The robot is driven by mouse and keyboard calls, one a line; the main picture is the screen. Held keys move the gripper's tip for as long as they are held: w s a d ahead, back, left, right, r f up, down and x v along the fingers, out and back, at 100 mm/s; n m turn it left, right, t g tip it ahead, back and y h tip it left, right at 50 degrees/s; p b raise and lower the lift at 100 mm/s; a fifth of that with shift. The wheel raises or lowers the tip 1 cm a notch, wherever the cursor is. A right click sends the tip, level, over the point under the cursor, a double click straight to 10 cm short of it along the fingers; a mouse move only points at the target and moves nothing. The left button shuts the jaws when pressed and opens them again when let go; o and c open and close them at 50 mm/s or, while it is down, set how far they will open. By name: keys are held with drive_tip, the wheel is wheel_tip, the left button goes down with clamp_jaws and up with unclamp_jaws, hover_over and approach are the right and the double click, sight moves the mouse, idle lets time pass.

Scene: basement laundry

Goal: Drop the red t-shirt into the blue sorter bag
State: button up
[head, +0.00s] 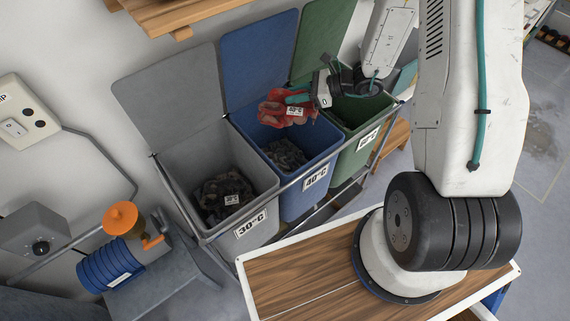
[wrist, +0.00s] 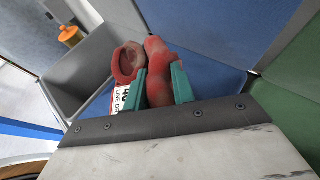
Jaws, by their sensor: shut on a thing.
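The red t-shirt (head: 284,110) hangs bunched from my gripper (head: 298,98) above the back of the blue sorter bag (head: 309,178), below its raised blue lid (head: 259,57). A white label shows on the shirt. In the wrist view the red t-shirt (wrist: 156,60) is pinched between the teal fingertips of my gripper (wrist: 159,86), with part of the blue lid (wrist: 230,25) behind it. The blue bag has a 40°C label and holds dark grey cloth (head: 285,154) low inside. The shirt's lower edge against the bag's rim is hard to judge.
A grey 30°C bag (head: 180,160) with dark cloth stands left of the blue one, and a green bag (head: 362,112) stands right. Their lids are raised too. A metal frame rail runs along the front.

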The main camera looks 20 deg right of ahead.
drive_tip(key=o, duration=1.1)
drive_tip(key=v, duration=0.7)
drive_tip(key=shift+s+d+r, duration=0.15)
drive_tip(key=shift+d+r, duration=0.05)
drive_tip(key=shift+d, duration=0.15)
